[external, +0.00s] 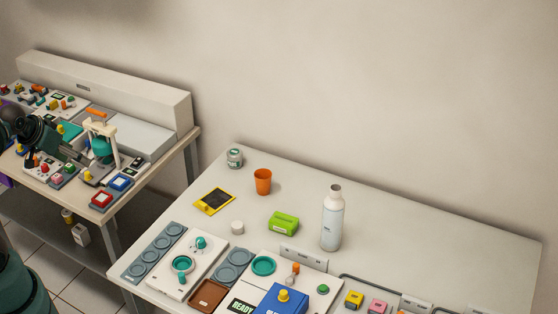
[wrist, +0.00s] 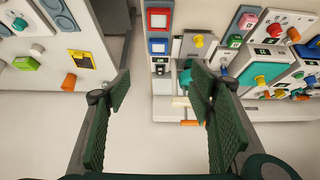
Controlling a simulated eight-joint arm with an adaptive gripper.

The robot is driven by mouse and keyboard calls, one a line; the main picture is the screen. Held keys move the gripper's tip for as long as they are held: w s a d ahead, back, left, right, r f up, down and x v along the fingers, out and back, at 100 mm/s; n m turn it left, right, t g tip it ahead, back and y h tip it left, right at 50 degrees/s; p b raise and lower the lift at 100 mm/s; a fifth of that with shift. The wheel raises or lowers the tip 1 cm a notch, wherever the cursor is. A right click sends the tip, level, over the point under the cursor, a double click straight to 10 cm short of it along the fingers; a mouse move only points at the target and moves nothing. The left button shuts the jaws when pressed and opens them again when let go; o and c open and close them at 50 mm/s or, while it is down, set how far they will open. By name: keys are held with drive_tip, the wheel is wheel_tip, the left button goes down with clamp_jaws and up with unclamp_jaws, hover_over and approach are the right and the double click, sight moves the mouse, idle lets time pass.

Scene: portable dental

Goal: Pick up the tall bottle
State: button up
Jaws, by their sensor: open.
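The tall bottle (external: 332,220) is white-grey with a narrower neck and a brownish-grey cap. It stands upright on the right-hand table (external: 430,235) in the external view. I do not see it in the wrist view. My gripper (wrist: 160,88) is open, with its two dark green ridged fingers wide apart and nothing between them. In the external view my arm reaches in from the left edge over the left-hand table, far from the bottle.
A green box (external: 284,223), an orange cup (external: 263,182), a lidded jar (external: 235,158) and a yellow-framed tablet (external: 214,201) are near the bottle. Panels and a blue device (external: 283,301) fill the front. Table space behind and right of the bottle is clear. The left-hand table is crowded.

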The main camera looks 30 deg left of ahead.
drive_tip(key=shift+r, duration=2.35)
drive_tip(key=w+d+r+m+t+y, duration=0.1)
drive_tip(key=w+d+r+m, duration=0.1)
drive_tip(key=w+d+m, duration=0.4)
drive_tip(key=w+d+r+m+t, duration=0.1)
drive_tip(key=w+d+m, duration=0.25)
drive_tip(key=w, duration=0.45)
drive_tip(key=w+d+r+m+t+y, duration=0.1)
drive_tip(key=w+d+r+m, duration=0.1)
drive_tip(key=w+d+m, duration=0.45)
drive_tip(key=w+d+m+t+h, duration=0.1)
drive_tip(key=w+d+m+t, duration=0.1)
drive_tip(key=w+d+m, duration=0.35)
drive_tip(key=m+t+h+p, duration=0.1)
drive_tip(key=m+t+h, duration=0.5)
drive_tip(key=m, duration=1.3)
hover_over(325, 217)
drive_tip(key=v, duration=0.5)
wheel_tip(325, 217, down, 5)
drive_tip(key=g+h, duration=0.2)
drive_tip(key=f, duration=1.7)
drive_tip(key=shift+w+a, duration=0.15)
drive_tip(key=shift+w, duration=0.2)
